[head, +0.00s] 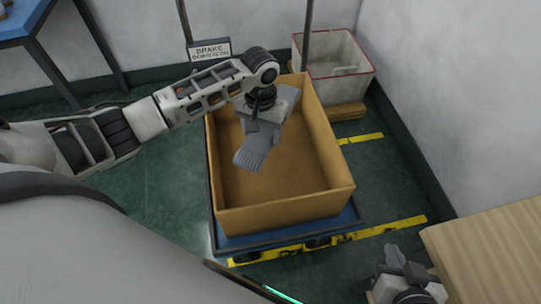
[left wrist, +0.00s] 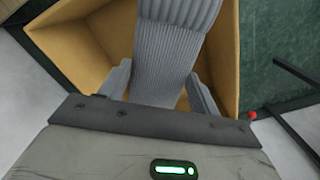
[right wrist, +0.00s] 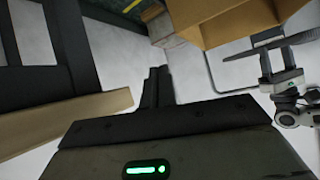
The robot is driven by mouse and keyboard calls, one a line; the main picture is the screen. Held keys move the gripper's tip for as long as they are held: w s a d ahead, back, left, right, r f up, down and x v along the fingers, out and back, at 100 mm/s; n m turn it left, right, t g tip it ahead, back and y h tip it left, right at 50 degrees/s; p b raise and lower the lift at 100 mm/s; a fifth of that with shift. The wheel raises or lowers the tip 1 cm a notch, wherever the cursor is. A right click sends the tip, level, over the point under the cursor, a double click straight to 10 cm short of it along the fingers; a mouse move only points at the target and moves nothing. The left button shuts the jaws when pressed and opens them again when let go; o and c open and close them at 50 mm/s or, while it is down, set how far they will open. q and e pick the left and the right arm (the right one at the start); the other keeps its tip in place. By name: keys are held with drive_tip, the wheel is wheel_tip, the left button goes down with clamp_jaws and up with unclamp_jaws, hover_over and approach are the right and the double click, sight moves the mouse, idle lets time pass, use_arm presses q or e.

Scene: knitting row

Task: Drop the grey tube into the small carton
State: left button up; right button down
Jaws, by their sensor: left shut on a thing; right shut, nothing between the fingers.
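The grey tube (head: 251,152) is a ribbed, flattened knitted piece. My left gripper (head: 264,122) is shut on its middle and holds it over the open carton, with both ends sticking out past the fingers. In the left wrist view the tube (left wrist: 165,50) runs between the two fingers, with the carton (left wrist: 85,45) behind it. The open brown carton (head: 285,213) stands on a blue cart, and its visible floor is bare. Whether the tube is above the rim or just inside is hard to tell. My right gripper (head: 395,258) is shut and empty, low at the right.
The blue cart (head: 290,238) stands on a green floor with yellow stripes. A white bin with a red rim (head: 338,72) is behind it. A sign (head: 210,50) hangs at the cart's back. A wooden tabletop (head: 495,245) is near my right gripper, and a blue table (head: 22,20) is far left.

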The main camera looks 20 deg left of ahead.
use_arm(q)
drive_tip(key=w+a+f+n+b, duration=0.1)
drive_tip(key=w+a+f+b, duration=0.3)
drive_tip(key=f+b, duration=0.5)
drive_tip(key=shift+w+a+b, duration=0.15)
drive_tip(key=shift+w+b, duration=0.55)
drive_tip(key=shift+w, duration=0.55)
use_arm(e)
drive_tip(key=shift+t+y, duration=0.4)
drive_tip(key=shift+t, duration=0.1)
drive_tip(key=f, duration=0.4)
drive_tip(key=shift+w+a+f, duration=0.2)
drive_tip(key=shift+a+f, duration=0.1)
drive_tip(key=shift+a, duration=0.1)
drive_tip(key=shift+s+r, duration=0.1)
use_arm(q)
drive_tip(key=o, duration=1)
drive_tip(key=shift+o, duration=0.2)
wheel_tip(320, 180, up, 16)
drive_tip(key=p, duration=0.3)
use_arm(e)
drive_tip(key=shift+r, duration=0.65)
use_arm(q)
drive_tip(key=shift+f, duration=0.1)
